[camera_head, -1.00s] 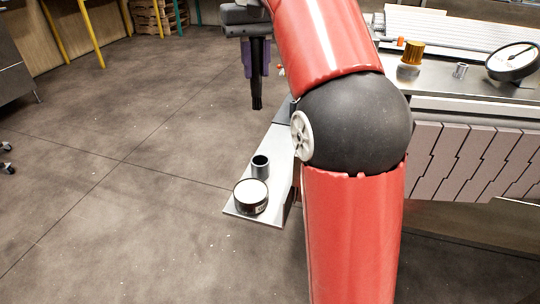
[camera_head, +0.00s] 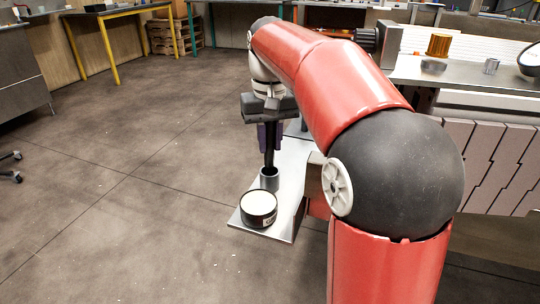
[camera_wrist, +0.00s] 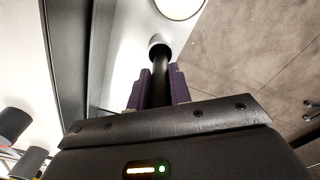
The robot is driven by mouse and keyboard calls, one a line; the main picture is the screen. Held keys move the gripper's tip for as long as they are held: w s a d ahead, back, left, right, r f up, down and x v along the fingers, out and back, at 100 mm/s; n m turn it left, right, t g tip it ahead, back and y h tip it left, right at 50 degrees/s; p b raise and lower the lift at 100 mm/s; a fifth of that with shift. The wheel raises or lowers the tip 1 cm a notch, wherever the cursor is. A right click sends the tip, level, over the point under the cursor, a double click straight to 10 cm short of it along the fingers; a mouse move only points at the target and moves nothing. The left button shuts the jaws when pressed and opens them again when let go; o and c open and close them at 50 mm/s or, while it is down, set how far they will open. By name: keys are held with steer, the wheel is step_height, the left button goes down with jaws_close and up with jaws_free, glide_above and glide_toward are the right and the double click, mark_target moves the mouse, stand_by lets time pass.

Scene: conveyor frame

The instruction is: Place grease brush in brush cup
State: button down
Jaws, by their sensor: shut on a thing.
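My gripper (camera_head: 270,146), with purple fingers, is shut on the grease brush (camera_head: 269,158), a slim dark rod pointing down. The brush cup (camera_head: 269,181), a small grey metal cylinder, stands on a pale metal shelf (camera_head: 291,187). The brush's lower end is at the cup's mouth and seems to enter it; how deep is hidden. In the wrist view, the brush (camera_wrist: 161,82) runs from between the fingers to the cup (camera_wrist: 159,42), lined up with its opening.
A round dark tin with a white top (camera_head: 259,208) stands on the shelf close in front of the cup. My red arm hides the shelf's right side. Open floor lies left.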

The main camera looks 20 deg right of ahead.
mark_target(270, 166)
step_height(270, 166, down, 4)
steer(key=shift+r+b, duration=0.2)
steer(key=shift+b, duration=0.2)
steer(key=c, duration=1.3)
jaws_free()
steer(key=shift+r, duration=0.15)
step_height(270, 166, up, 12)
steer(key=p, duration=0.3)
steer(key=shift+p, duration=0.3)
